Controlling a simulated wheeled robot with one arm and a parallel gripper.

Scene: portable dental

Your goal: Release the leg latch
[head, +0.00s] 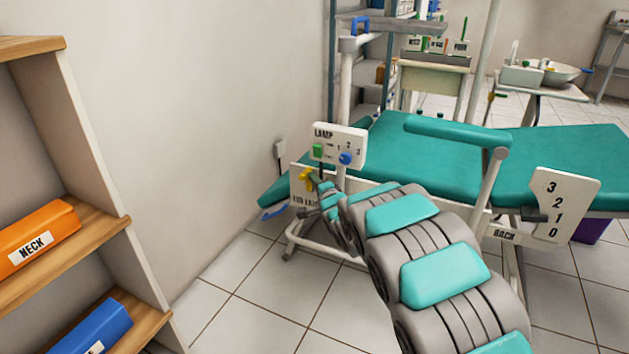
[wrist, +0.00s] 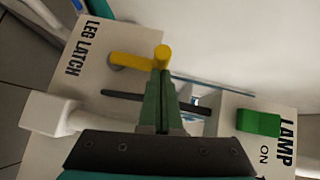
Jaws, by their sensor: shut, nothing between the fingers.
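The leg latch is a yellow handle (wrist: 136,61) on a white panel (wrist: 90,62) marked LEG LATCH. In the wrist view the handle lies roughly sideways, and its rounded right end stands just above my fingertips. My gripper (wrist: 163,76) has green fingers closed together, with nothing between them. Its tips are right by that end; I cannot tell whether they touch it. In the head view the yellow handle (head: 306,176) shows on the panel (head: 300,200) beside the chair's left end, and my arm partly hides the panel. A dark slot (wrist: 125,98) shows below the handle.
A LAMP panel (head: 336,134) with a green switch (head: 318,151) and a blue knob (head: 346,158) stands close above the latch. The teal dental chair (head: 430,160) is behind my arm. A shelf (head: 95,140) stands at left. Tiled floor (head: 245,305) is clear between.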

